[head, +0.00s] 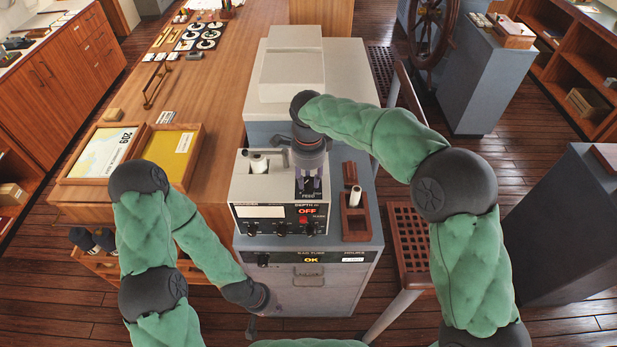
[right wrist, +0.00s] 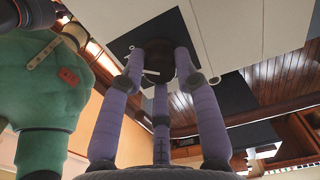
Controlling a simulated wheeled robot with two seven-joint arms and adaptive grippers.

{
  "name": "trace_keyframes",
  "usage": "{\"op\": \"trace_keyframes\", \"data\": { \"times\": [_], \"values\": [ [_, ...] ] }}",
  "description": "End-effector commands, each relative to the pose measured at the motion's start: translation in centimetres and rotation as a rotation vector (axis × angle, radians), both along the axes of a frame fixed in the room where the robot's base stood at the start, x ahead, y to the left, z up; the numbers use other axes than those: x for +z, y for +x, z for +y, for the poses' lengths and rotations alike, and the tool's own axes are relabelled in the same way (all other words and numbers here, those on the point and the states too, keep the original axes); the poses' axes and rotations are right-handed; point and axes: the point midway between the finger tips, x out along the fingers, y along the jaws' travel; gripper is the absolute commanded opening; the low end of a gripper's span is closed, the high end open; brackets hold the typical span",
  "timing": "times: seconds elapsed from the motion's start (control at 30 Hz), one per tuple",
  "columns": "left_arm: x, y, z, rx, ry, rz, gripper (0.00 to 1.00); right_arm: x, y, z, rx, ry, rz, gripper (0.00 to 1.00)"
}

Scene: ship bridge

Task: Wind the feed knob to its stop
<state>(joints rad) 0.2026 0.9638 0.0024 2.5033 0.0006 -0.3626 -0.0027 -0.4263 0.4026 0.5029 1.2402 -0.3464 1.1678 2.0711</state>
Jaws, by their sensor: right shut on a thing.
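The feed knob is a dark round knob, seen between the purple fingers in the right wrist view (right wrist: 157,58). A short pale line shows just below it. My right gripper (head: 309,187) reaches down onto the top of the depth recorder (head: 241,196), with its fingers closed around the knob. In the head view the gripper and wrist hide most of the knob. The recorder's front panel shows a red OFF display (head: 307,211) and several black knobs. My left gripper (head: 256,322) hangs low in front of the cabinet, away from the recorder; its fingers are too small to read.
The recorder stands on a grey cabinet (head: 300,297) with a lit OK display. A wooden holder (head: 356,224) with a white roll is at its right. A white paper roll (head: 259,163) sits in the recorder's top. Framed charts (head: 73,177) lie on the left counter.

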Motion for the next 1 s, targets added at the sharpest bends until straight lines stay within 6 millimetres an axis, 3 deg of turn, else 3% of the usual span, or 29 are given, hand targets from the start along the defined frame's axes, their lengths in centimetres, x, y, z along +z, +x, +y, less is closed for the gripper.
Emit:
{"op": "trace_keyframes", "data": {
  "times": [0.57, 0.6, 0.67, 1.0],
  "values": [
    [-0.07, 0.00, -0.01, 0.000, 0.000, 0.000, 0.00, -0.26, -0.14, 0.01, -0.033, -0.003, 0.006, 0.00],
    [-0.07, 0.00, -0.01, 0.000, 0.000, 0.000, 0.00, -0.26, -0.14, 0.01, -0.033, -0.003, 0.006, 0.38],
    [-0.06, 0.00, 0.00, 0.000, 0.000, 0.000, 0.00, -0.25, -0.14, 0.01, -0.033, -0.002, 0.005, 0.55],
    [-0.06, 0.01, 0.00, 0.000, 0.000, 0.000, 0.00, 0.00, -0.03, 0.01, -0.033, 0.000, 0.001, 0.56]
  ]
}}
